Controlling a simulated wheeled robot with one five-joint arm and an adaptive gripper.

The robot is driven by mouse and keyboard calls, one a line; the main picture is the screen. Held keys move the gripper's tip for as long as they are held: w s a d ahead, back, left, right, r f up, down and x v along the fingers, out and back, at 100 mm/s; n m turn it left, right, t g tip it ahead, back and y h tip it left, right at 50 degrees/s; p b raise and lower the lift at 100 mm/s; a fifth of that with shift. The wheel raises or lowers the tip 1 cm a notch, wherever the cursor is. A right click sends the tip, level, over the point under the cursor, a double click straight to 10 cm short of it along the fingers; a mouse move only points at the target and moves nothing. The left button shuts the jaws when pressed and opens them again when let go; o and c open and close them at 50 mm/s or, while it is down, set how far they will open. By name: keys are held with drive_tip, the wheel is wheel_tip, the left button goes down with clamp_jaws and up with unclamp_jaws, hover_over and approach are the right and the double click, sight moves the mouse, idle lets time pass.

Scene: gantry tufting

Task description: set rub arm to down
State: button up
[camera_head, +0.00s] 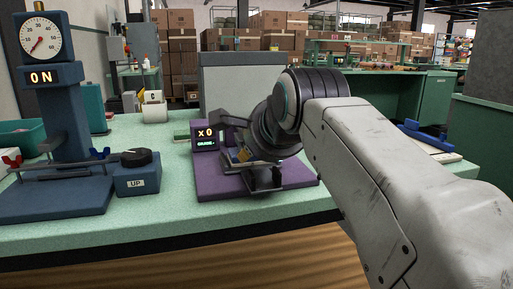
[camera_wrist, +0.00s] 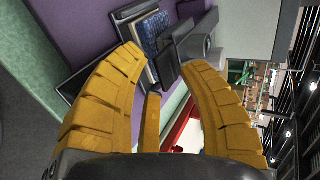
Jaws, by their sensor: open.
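A purple-based device (camera_head: 215,178) stands on the green bench, with a small display (camera_head: 205,132) reading "x0". A dark grey arm (camera_head: 236,116) rises at its back; I take this for the rub arm, though my gripper hides much of it. In the wrist view, a dark block with a patterned face (camera_wrist: 152,38) lies just beyond the fingertips, over the purple base (camera_wrist: 90,28). My gripper (camera_wrist: 163,62) has yellow fingers spread apart, with nothing visibly clamped between them. In the head view my gripper (camera_head: 246,158) is above the purple base.
A blue stand (camera_head: 66,130) with a dial (camera_head: 40,38) and an "ON" display is at left. Beside it is a blue box (camera_head: 138,180) with a black knob, labelled "UP". A grey panel (camera_head: 240,78) stands behind the purple device. The bench front between the devices is clear.

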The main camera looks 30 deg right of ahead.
drive_tip(key=v, duration=1)
drive_tip(key=shift+s+r, duration=0.15)
drive_tip(key=shift+s, duration=0.1)
drive_tip(key=shift+a, duration=0.1)
drive_tip(key=shift+r, duration=0.1)
